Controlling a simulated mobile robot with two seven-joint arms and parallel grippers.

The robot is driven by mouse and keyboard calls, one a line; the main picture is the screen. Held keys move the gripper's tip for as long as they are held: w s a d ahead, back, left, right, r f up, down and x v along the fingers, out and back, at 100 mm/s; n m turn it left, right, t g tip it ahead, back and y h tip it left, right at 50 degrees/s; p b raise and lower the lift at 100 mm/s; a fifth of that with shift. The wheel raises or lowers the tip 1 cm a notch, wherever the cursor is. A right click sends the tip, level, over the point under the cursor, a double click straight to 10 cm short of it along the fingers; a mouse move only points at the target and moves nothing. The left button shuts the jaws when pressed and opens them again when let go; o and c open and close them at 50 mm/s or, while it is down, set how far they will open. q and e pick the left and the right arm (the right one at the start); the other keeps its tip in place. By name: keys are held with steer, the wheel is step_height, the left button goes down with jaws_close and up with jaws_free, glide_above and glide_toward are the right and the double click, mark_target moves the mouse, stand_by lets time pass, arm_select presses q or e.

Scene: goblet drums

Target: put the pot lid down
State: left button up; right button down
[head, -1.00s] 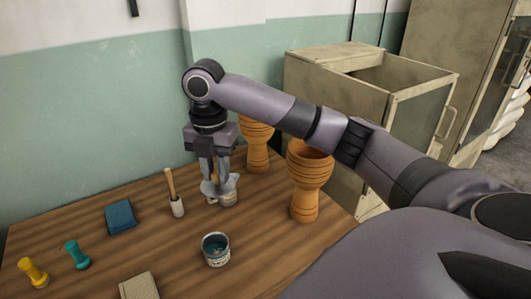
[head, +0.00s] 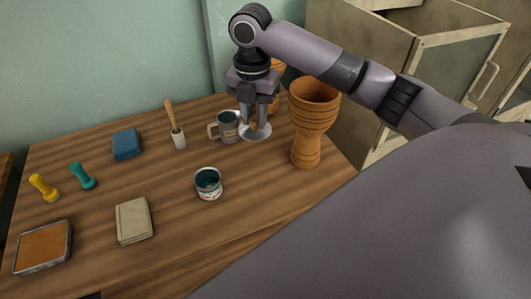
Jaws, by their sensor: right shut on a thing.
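The pot lid (head: 255,134) is a grey metal disc, lying level at the back of the wooden table, between a mug and the front goblet drum. My right gripper (head: 257,121) points straight down from above and is shut on the lid's knob, which the fingers partly hide. The lid is at or just above the table top; I cannot tell whether it touches. My left gripper is not in view.
The grey mug (head: 229,127) is close on the lid's left. The front goblet drum (head: 313,118) stands at the right; another (head: 277,72) is partly hidden behind my gripper. An open paint can (head: 208,184) is nearer. The table (head: 175,215) has bare wood in the middle.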

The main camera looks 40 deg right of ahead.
steer(key=shift+f, duration=0.2)
step_height(320, 180, down, 20)
steer(key=shift+r+b, duration=0.1)
steer(key=shift+b, duration=1.15)
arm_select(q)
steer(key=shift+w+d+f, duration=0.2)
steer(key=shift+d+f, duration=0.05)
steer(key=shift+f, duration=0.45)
arm_select(e)
steer(key=shift+d, duration=0.1)
steer(key=c, duration=0.9)
jaws_free()
